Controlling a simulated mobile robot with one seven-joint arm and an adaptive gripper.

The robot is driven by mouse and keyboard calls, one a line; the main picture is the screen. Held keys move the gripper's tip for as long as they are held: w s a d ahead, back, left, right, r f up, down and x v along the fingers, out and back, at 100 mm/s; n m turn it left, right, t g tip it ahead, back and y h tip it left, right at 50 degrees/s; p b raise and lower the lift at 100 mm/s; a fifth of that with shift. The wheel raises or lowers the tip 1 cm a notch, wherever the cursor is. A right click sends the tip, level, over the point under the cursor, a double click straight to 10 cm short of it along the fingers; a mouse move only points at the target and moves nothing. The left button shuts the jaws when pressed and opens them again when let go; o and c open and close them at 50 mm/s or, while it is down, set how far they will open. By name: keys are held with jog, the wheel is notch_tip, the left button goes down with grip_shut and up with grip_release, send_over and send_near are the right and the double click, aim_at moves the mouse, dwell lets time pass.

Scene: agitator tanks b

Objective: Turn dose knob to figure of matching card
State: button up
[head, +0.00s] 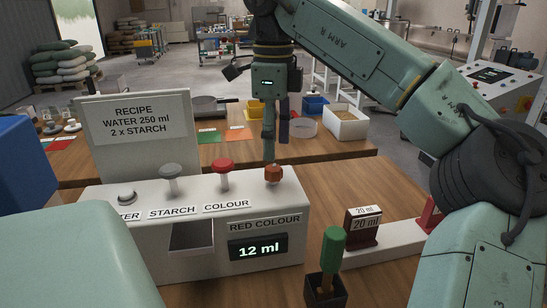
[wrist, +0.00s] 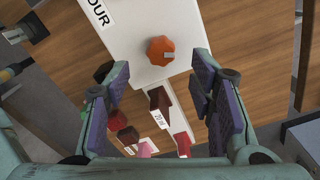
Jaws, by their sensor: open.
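The dose knob is an orange, many-sided knob (head: 273,175) on the right end of the white dosing box's top. It also shows in the wrist view (wrist: 160,50), with a pale mark on its right side. The box's display (head: 258,248) reads 12 ml under the label RED COLOUR. A brown block with a card (head: 365,218) reading 20 ml stands on a white rail to the right; its white label shows in the wrist view (wrist: 159,119). My gripper (head: 276,150) is open above the knob and points down. In the wrist view the knob lies beyond the open fingers (wrist: 160,92), not between them.
A grey button, a grey knob (head: 169,171) and a red knob (head: 223,166) sit left of the orange knob. A recipe board (head: 135,118) stands behind. A green-handled tool (head: 333,245) stands in a dark holder in front. A white bin (head: 345,123) stands on the back table.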

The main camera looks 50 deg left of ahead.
aim_at(273, 168)
notch_tip(273, 168, down, 6)
jog(key=shift+r, duration=0.15)
jog(key=shift+c, duration=0.4)
jog(key=c, duration=1.1)
